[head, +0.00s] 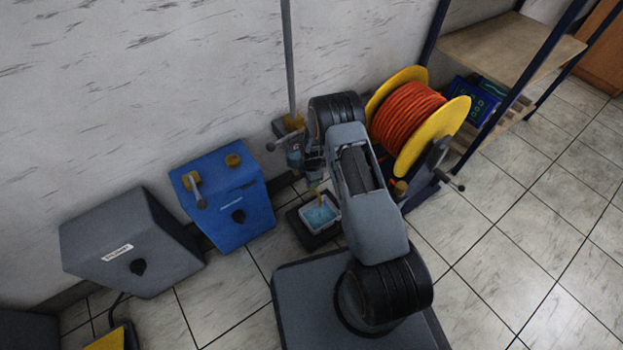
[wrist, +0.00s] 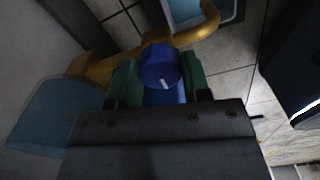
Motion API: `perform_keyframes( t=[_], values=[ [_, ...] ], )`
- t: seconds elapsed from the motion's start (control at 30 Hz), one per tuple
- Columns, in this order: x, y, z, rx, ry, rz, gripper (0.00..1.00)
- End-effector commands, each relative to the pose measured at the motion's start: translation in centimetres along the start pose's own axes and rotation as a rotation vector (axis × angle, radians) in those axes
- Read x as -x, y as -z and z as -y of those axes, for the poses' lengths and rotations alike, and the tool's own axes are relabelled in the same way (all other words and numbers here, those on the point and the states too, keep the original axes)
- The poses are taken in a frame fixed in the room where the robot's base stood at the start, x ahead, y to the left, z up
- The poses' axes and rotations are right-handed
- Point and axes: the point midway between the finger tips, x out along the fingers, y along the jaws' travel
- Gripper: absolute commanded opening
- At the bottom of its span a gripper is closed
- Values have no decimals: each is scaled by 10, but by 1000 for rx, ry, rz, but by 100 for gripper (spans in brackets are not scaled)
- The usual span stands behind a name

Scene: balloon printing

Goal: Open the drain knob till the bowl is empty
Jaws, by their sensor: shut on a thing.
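My gripper (wrist: 160,80) is shut on a blue knob (wrist: 161,66), with one green finger on each side of it. The knob sits on a brass-coloured pipe (wrist: 95,68), whose curved spout (wrist: 208,22) ends above a tray. A translucent blue bowl shape (wrist: 55,115) is at the left of the wrist view; its water level cannot be told. In the head view my gripper (head: 311,165) is low by the wall, and the knob is hidden.
A yellow reel of orange hose (head: 409,117) stands close to the right of my arm. A blue box (head: 232,207) and a grey box (head: 128,243) stand along the wall at left. Tiled floor (head: 520,240) is clear at right.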

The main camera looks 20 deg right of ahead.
Motion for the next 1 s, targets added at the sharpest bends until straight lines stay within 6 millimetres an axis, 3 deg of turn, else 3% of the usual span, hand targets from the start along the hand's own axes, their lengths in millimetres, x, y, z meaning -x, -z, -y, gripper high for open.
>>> perform_keyframes(
  t=[0.2,0.23,0.5,0.77,1.0],
  values=[
    [0,0,0,0,0,0,20],
    [0,0,0,0,0,0,45],
    [0,0,0,-1,0,0,69],
    [2,0,0,-1,-1,0,69],
    [38,0,-1,-1,-3,0,69]
  ],
)
